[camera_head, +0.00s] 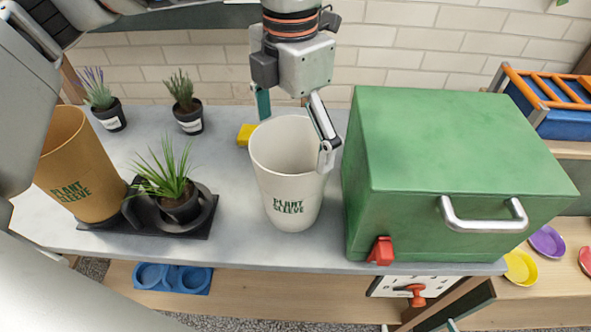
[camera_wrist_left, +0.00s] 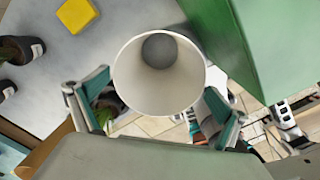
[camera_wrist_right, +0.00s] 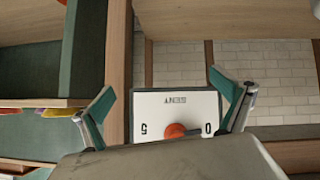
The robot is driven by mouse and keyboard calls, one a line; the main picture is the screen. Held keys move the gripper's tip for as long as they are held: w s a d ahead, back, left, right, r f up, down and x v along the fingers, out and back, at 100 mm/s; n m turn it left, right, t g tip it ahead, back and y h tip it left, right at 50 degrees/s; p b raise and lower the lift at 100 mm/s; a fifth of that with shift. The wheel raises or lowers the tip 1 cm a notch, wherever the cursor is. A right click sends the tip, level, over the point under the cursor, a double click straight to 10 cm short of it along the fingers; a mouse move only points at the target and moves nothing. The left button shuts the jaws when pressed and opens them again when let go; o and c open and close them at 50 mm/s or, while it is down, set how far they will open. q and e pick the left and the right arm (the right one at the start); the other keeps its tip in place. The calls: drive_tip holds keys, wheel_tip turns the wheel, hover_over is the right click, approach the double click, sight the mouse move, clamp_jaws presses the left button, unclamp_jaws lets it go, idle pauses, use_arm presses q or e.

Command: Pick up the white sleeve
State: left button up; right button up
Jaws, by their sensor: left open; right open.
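The white sleeve (camera_head: 288,190), an open cup shape marked "PLANT SLEEVE", stands upright on the grey table left of the green box. In the left wrist view I look into its round mouth (camera_wrist_left: 135,85); a grey disc shows at the bottom. My left gripper (camera_head: 294,127) is open at the sleeve's rim, pointing down, one finger by its far left side and the other at its right side. The left wrist view shows the fingers (camera_wrist_left: 157,105) on both sides of it; contact is unclear. My right gripper (camera_wrist_right: 162,105) is open and empty, low in front of a dial panel.
A green box (camera_head: 450,140) with a metal handle stands close right of the sleeve. A brown sleeve (camera_head: 85,170) and a potted grass plant (camera_head: 178,200) stand on a black tray (camera_head: 150,232) at left. Small potted plants and a yellow block (camera_head: 246,134) are behind.

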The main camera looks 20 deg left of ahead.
sight(284, 150)
use_arm(q)
wheel_tip(284, 150, down, 6)
drive_tip(key=shift+f+b, duration=0.25)
drive_tip(key=shift+b, duration=0.15)
drive_tip(key=shift+r, duration=0.1)
drive_tip(key=c, duration=0.8)
